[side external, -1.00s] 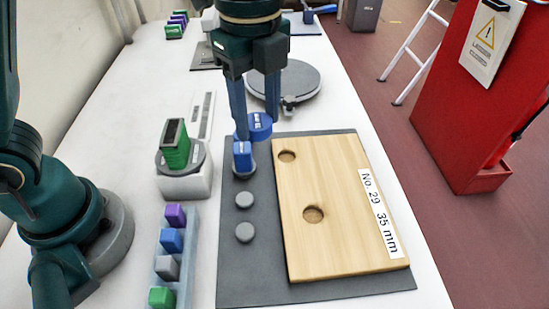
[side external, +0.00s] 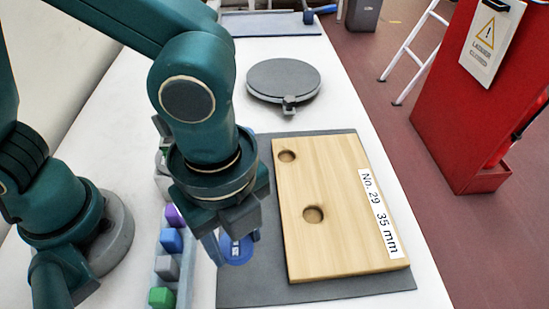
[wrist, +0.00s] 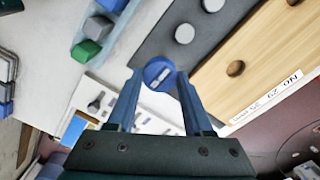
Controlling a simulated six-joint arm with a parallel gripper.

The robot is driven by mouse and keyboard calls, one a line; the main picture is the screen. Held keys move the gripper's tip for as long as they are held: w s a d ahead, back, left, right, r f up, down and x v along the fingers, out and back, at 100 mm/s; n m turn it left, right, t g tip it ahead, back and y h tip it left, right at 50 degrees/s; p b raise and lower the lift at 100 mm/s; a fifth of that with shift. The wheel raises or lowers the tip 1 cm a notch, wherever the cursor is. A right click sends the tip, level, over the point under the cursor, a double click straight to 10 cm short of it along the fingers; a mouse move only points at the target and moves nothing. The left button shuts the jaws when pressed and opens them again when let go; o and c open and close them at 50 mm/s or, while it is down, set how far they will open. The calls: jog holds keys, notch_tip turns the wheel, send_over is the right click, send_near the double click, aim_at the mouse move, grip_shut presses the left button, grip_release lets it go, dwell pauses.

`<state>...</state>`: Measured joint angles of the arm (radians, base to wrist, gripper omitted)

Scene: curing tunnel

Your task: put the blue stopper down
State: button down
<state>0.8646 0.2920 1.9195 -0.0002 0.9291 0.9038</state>
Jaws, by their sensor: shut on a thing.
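My gripper (wrist: 158,85) is shut on the round blue stopper (wrist: 158,73), which has a pale mark on its top and sits between the fingertips in the wrist view. In the side view the stopper (side external: 238,251) shows below my wrist, over the near left part of the dark grey mat (side external: 300,290). Its exact height above the mat is hard to tell. The wooden board (side external: 345,235), labelled "No. 29 35 mm", lies on the mat to the right, with two round holes that look empty.
A tray (side external: 184,290) of coloured blocks stands left of the mat. Two grey discs (wrist: 184,33) lie on the mat in the wrist view. A grey turntable (side external: 283,78) stands farther back. A printed sheet (wrist: 135,115) lies on the white bench.

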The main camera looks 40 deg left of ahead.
jog(key=shift+s+d+f, duration=0.4)
jog(key=shift+d+f, duration=0.05)
jog(key=shift+d, duration=0.1)
jog(key=shift+s+d+f, duration=0.35)
jog(key=shift+d+f, duration=0.05)
jog(key=shift+d, duration=0.15)
jog(key=shift+f, duration=1.95)
jog(key=shift+f, duration=0.1)
jog(key=shift+c, duration=1.5)
grip_release()
jog(key=shift+f, duration=0.1)
